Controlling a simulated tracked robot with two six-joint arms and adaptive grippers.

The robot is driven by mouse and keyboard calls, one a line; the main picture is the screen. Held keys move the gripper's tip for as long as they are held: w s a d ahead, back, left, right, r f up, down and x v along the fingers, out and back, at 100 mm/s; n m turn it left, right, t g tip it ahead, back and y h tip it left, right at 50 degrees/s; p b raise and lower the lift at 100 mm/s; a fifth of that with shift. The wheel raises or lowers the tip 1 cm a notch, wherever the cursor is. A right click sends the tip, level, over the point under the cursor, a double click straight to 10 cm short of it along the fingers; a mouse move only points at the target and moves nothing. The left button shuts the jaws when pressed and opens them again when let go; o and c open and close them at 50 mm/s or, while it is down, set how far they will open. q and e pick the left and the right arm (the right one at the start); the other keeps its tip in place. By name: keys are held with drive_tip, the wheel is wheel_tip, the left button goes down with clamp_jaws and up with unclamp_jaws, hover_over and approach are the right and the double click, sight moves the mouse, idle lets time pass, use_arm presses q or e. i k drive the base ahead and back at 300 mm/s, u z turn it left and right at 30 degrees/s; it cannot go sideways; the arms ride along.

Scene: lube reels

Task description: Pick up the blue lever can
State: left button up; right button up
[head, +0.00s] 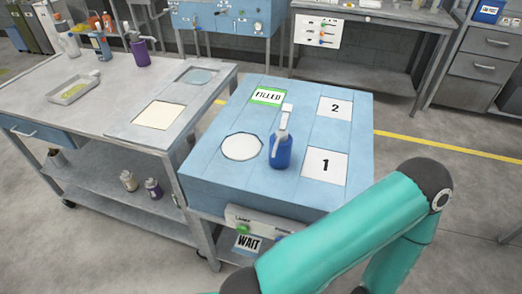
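The blue lever can (280,152) stands upright on the blue-topped table (222,180), right of a pale round plate (242,147). A white pump head with a lever (285,116) rises from its top. Nothing touches the can. A teal arm of mine crosses the lower right of the head view, over the table's near right corner. Neither gripper is visible.
The tabletop carries a green-edged "FILLED" card (268,95), a "2" card (335,107) and a "1" card (325,165). A "WAIT" sign (248,243) is on the front below. A grey bench (100,110) at left holds a tray (74,90) and a purple can (140,52).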

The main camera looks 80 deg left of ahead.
sight(281, 141)
drive_tip(key=z, duration=1.15)
drive_tip(key=i, duration=0.1)
drive_tip(key=u, duration=2.3)
drive_tip(key=i, duration=0.25)
drive_tip(key=u, duration=2)
drive_tip(key=k, duration=0.5)
drive_tip(key=u, duration=0.35)
drive_tip(key=i, duration=0.5)
drive_tip(key=z, duration=0.25)
drive_tip(key=k, duration=0.5)
drive_tip(key=u, duration=0.2)
drive_tip(key=i, duration=0.2)
drive_tip(key=z, duration=0.05)
